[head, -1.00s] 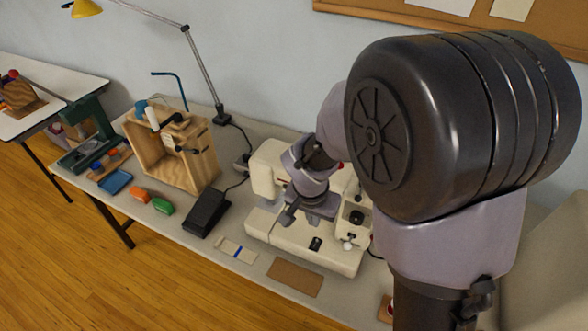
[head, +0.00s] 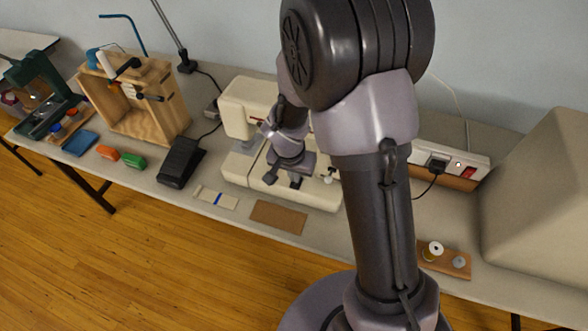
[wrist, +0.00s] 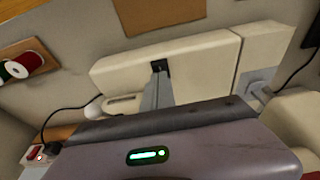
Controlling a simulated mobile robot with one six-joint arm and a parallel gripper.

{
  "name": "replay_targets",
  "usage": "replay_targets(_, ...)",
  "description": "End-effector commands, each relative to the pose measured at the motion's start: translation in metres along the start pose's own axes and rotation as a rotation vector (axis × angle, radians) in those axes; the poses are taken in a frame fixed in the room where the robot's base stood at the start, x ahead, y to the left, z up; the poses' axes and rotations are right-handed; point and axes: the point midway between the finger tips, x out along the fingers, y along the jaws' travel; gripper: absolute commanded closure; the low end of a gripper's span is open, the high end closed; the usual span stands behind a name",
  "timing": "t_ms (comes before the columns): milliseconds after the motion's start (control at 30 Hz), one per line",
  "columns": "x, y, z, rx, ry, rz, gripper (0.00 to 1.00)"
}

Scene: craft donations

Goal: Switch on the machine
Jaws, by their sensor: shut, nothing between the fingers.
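The cream sewing machine (head: 245,105) stands on the table in the middle of the head view. In the wrist view its flat base (wrist: 205,52) fills the upper middle. In the head view my gripper (head: 283,181) is low in front of the machine and hides the switch.
A power strip (head: 452,163) with a red switch lies right of my arm. A brown mat (head: 278,217) and a fabric strip (head: 216,197) lie at the front edge. A black pedal (head: 181,162) and wooden box (head: 140,95) are left. A spool board (head: 445,262) is right.

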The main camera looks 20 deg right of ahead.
Motion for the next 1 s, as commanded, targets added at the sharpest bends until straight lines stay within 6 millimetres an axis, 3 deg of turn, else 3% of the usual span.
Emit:
replay_targets(133, 0.018, 0.000, 0.007, -0.002, 0.000, 0.000, 1.00)
replay_targets(567, 0.022, 0.000, 0.009, 0.000, 0.000, 0.000, 1.00)
replay_targets(700, 0.036, 0.000, 0.015, 0.002, 0.002, -0.001, 1.00)
replay_targets(1000, 0.027, 0.000, 0.012, 0.000, 0.000, 0.000, 1.00)
